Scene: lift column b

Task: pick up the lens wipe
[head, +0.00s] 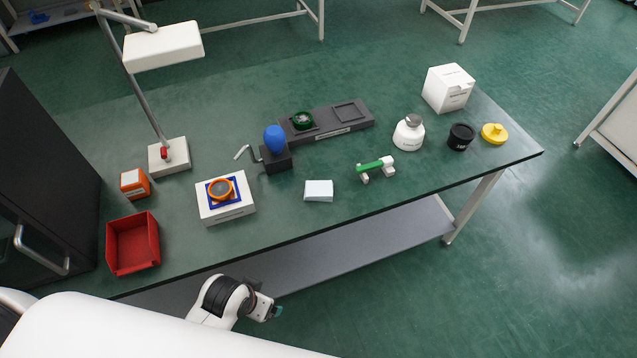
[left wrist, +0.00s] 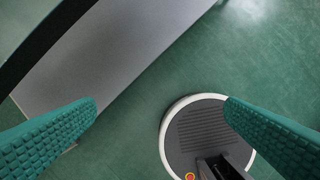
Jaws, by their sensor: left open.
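The lens wipe appears to be the small pale blue-white folded pad (head: 318,190), lying flat near the front edge of the green table (head: 360,214) in the head view. My left gripper (head: 275,312) is in front of the table, off its front edge, below and to the left of the pad in the picture. In the left wrist view the textured green fingers of my left gripper (left wrist: 162,108) are wide apart with nothing between them. The pad is not in the left wrist view. My right gripper is in neither view.
Left of the pad is a white box (head: 240,211) with an orange ring (head: 221,188) on a blue square. A dark block with a blue bulb (head: 275,140) stands behind; a green-handled tool (head: 374,164) lies right. A grey lower shelf (head: 350,247) runs under the table.

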